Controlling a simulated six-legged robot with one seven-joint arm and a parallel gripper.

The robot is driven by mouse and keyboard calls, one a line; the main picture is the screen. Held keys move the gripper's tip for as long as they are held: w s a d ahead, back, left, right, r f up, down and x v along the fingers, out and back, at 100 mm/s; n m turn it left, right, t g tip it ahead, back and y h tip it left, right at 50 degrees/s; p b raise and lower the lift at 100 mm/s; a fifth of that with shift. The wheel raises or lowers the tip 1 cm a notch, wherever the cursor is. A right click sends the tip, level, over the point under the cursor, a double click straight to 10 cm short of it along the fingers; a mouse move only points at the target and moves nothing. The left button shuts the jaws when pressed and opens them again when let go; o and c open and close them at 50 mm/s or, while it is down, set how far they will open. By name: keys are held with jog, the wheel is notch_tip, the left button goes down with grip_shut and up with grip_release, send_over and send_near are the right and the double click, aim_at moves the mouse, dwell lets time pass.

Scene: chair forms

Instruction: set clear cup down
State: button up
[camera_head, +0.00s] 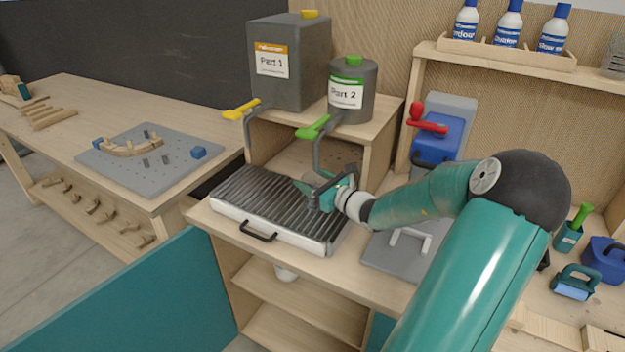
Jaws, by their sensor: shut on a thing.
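My gripper (322,188) is over the right part of the slatted grate (262,200) on the workbench, below the spouts. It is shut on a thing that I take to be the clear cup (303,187). The cup is see-through and small here, and the gripper's fingers partly cover it. I cannot tell whether its base touches the slats.
A large grey container, Part 1 (288,85), and a smaller one, Part 2 (352,98), stand on a wooden riser behind, with yellow and green taps. A grey plate with a white handle (408,243) lies right. The grate's left part is clear.

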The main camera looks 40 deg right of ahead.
jog(key=shift+f, duration=0.1)
jog(key=o, duration=0.3)
jog(key=shift+w+f, duration=0.1)
jog(key=o, duration=0.4)
jog(key=shift+o, duration=0.2)
